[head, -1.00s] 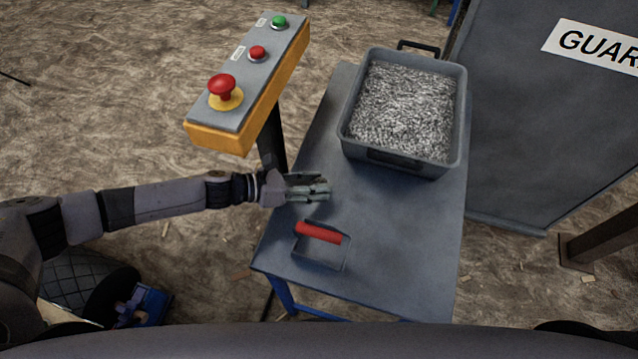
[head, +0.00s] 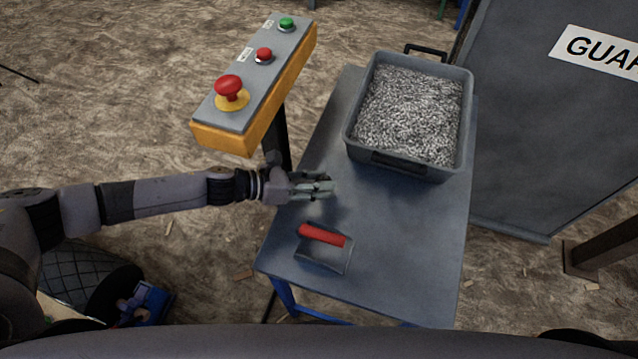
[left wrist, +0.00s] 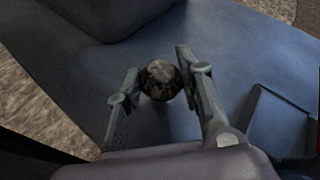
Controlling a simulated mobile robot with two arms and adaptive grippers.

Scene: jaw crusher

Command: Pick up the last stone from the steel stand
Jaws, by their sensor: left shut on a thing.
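A dark, rough, roundish stone (left wrist: 160,80) is between the fingertips of my left gripper (left wrist: 159,82) in the left wrist view. The gripper is shut on it. In the head view my left gripper (head: 322,187) is over the left part of the blue-grey steel stand (head: 405,235); its fingers hide the stone there. I cannot tell whether the stone touches the stand's top. No other loose stone shows on the stand. My right gripper is not in view.
A grey bin (head: 400,168) full of grey gravel stands at the stand's back. A scoop with a red handle (head: 322,236) lies at the front left. A yellow-grey button box (head: 255,85) rises close behind my left wrist. A dark guard panel (head: 540,130) is at right.

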